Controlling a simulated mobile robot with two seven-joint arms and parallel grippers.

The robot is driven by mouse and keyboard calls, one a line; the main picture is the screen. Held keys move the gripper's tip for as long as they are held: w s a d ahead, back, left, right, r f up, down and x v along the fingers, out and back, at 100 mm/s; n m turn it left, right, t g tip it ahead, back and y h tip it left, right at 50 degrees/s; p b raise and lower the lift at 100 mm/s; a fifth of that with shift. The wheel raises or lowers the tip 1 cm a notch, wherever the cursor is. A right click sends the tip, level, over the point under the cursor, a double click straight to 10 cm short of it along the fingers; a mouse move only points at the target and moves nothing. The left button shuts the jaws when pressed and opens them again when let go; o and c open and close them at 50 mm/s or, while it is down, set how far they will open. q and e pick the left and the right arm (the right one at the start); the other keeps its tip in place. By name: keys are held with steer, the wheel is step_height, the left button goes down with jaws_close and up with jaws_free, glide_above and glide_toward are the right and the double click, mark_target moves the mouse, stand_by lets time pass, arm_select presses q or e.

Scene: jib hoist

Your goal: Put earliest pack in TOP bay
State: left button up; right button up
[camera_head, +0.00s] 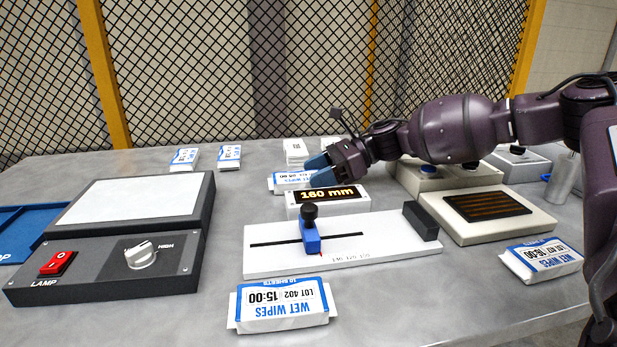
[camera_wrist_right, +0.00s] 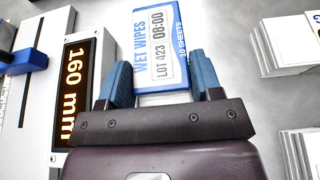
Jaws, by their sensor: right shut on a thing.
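My right gripper (camera_head: 318,169) is shut on a white-and-blue wet wipes pack (camera_head: 287,181) behind the 160 mm display. In the right wrist view the gripper (camera_wrist_right: 162,80) has a blue finger on each side of this pack (camera_wrist_right: 158,40), which reads LOT 423, 08:00. I cannot tell whether it touches the table. A front pack (camera_head: 283,305) reads LOT 402, 15:00. A pack at the right (camera_head: 543,259) seems to read 16:00. Two packs stand at the back (camera_head: 184,159) (camera_head: 229,156), their print too small to read. No bay marked TOP is readable. My left gripper is not in view.
The gauge board with blue slider (camera_head: 310,238) fills the middle, its display (camera_head: 328,196) close behind. A lamp box (camera_head: 98,269) with red switch and knob stands left, beside a blue tray (camera_head: 20,222). White stacks (camera_head: 296,150) stand behind the gripper. A dark-grilled unit (camera_head: 487,207) is right.

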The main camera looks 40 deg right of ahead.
step_height(320, 180, up, 20)
steer(key=p, duration=0.2)
stand_by(0.4)
